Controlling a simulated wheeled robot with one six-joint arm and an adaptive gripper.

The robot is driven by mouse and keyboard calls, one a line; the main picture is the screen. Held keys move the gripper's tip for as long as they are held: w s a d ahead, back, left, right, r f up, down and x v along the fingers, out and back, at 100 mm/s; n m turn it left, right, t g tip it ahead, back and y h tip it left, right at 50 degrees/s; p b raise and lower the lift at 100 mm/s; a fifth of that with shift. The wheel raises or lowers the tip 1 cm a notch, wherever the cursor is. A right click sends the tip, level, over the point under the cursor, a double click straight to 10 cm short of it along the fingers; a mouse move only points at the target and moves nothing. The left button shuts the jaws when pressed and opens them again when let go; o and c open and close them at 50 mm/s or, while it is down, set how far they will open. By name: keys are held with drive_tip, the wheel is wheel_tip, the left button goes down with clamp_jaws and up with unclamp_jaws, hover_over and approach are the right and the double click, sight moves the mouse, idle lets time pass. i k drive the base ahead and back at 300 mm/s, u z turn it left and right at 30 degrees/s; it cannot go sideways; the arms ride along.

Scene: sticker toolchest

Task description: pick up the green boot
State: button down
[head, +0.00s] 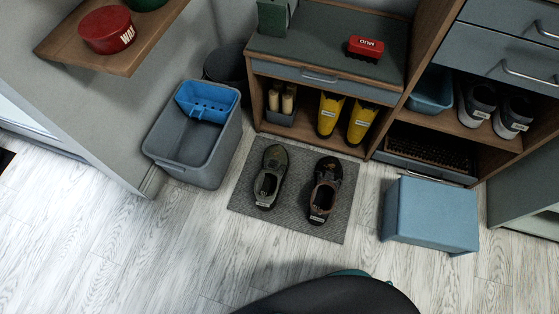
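A pair of shoes stands on a dark grey mat (238,198) on the floor. The left one is an olive-green boot or shoe (278,160), its opening facing up and a small pale label at its near end. The right one is a dark brown boot (327,172), apart from the green one with a strip of mat between them. My gripper is not in view. A large dark rounded shape, probably part of my own body, covers the bottom centre. A teal edge shows just behind it; I cannot tell what it is.
A grey bin (195,165) with a blue caddy (208,101) stands left of the mat. A blue box stool (432,214) stands right. Behind, a bench (325,48) holds yellow boots (362,121) on its lower shelf. The pale floor (150,260) before the mat is mostly clear.

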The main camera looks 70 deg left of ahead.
sight(275, 160)
drive_tip(key=u, duration=0.1)
drive_tip(key=k, duration=0.1)
drive_tip(key=u, duration=5.1)
drive_tip(key=k, duration=0.95)
drive_tip(key=z, duration=0.7)
